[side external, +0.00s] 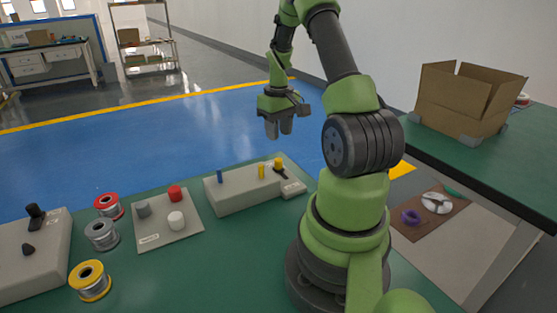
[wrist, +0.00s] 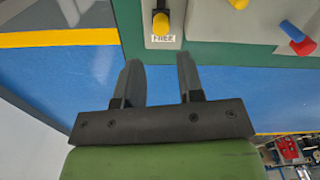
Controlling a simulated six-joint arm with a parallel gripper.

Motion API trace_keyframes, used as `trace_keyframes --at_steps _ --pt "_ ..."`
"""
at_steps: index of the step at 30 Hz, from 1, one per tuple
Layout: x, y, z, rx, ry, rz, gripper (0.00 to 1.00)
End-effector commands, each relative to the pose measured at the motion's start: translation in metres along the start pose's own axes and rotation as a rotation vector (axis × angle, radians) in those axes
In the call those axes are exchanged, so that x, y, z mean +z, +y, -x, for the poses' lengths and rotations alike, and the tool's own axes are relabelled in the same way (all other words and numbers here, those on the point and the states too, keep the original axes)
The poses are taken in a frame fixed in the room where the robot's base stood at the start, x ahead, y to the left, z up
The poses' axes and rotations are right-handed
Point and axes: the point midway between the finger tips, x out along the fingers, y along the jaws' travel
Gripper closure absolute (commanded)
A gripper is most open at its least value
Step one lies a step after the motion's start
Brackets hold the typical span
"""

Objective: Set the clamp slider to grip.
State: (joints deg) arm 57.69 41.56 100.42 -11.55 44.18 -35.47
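A black-and-yellow knob, which looks like the clamp slider (side external: 280,164), stands at the right end of a grey box (side external: 235,195). In the wrist view the slider (wrist: 160,20) is at the top edge, beside a label reading FREE (wrist: 163,38); any other label is out of view. My gripper (side external: 279,134) is raised above and behind the box, apart from the slider. In the wrist view my gripper (wrist: 157,60) has its two fingers spread, with nothing between them. The fingers point toward the slider end of the box.
The box also carries a blue peg (side external: 219,176) and a yellow peg (side external: 262,171). A cardboard box (side external: 455,105) sits on the right table.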

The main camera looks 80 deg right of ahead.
Motion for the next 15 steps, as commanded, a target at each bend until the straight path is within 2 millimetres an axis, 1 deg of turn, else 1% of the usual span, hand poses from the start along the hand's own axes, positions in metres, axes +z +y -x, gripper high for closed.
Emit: trace_keyframes --at_steps 9,12,15 --pt "0.001 -0.002 -0.058 -0.002 -0.006 0.000 0.65" --pt "0.001 -0.002 -0.073 -0.001 -0.003 0.000 0.65" --pt "0.001 -0.001 -0.084 0.000 -0.002 0.000 0.65"
